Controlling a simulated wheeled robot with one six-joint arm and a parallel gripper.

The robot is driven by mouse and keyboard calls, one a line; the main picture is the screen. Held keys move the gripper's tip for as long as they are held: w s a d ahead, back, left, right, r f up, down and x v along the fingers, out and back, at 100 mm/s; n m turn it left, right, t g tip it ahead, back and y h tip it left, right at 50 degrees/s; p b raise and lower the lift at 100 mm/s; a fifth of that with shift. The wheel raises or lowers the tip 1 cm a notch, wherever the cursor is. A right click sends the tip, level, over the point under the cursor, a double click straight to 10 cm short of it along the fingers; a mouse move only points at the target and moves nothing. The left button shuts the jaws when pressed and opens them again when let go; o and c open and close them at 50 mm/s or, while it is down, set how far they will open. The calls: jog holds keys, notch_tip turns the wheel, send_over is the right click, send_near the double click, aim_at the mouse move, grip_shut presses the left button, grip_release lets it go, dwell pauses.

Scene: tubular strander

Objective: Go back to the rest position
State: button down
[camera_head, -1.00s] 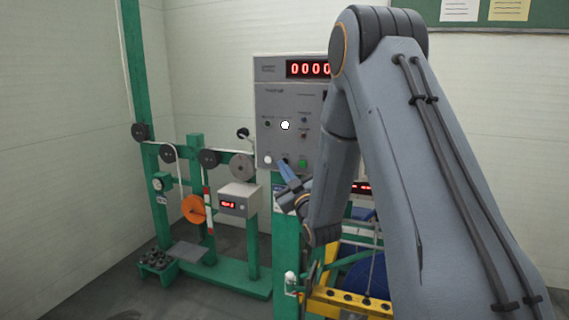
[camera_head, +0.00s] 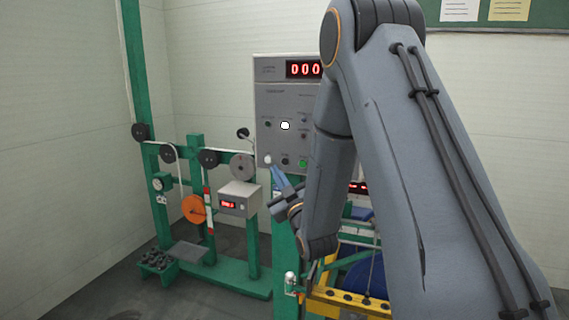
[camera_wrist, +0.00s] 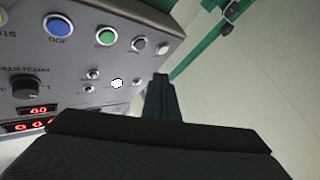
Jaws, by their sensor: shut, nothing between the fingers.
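My gripper (camera_head: 277,172) is shut and empty, in front of the lower part of the grey control panel (camera_head: 275,95). Its blue fingers point up and to the left, near a white knob (camera_head: 268,160). I cannot tell whether they touch the panel. In the wrist view my gripper (camera_wrist: 160,78) shows as dark closed fingers. Beside it there is a tilted panel (camera_wrist: 70,75) with a blue button (camera_wrist: 58,27), a green button (camera_wrist: 106,37) and a black knob (camera_wrist: 25,87). My arm hides the right part of the control panel.
A green frame with pulleys (camera_head: 209,158), an orange spool (camera_head: 194,209) and a small grey meter box (camera_head: 238,198) stands left of the panel. A yellow machine part (camera_head: 345,303) lies below my arm.

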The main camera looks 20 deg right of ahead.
jog(key=shift+s+a, duration=0.1)
dwell(0.3)
jog(key=s+f+m+g+h, duration=0.2)
jog(key=s+f+m+g, duration=0.2)
jog(key=s+f+g, duration=0.8)
jog(key=s+f+m+g, duration=0.1)
jog(key=s+g, duration=0.3)
jog(key=s, duration=0.6)
jog(key=s+f+m+g, duration=0.2)
jog(key=s+f+g, duration=0.1)
jog(key=s, duration=0.8)
jog(key=shift+s+f+g+h, duration=0.15)
jog(key=shift+f+g+h, duration=0.15)
jog(key=shift+f+g, duration=0.15)
jog(key=shift+s, duration=0.1)
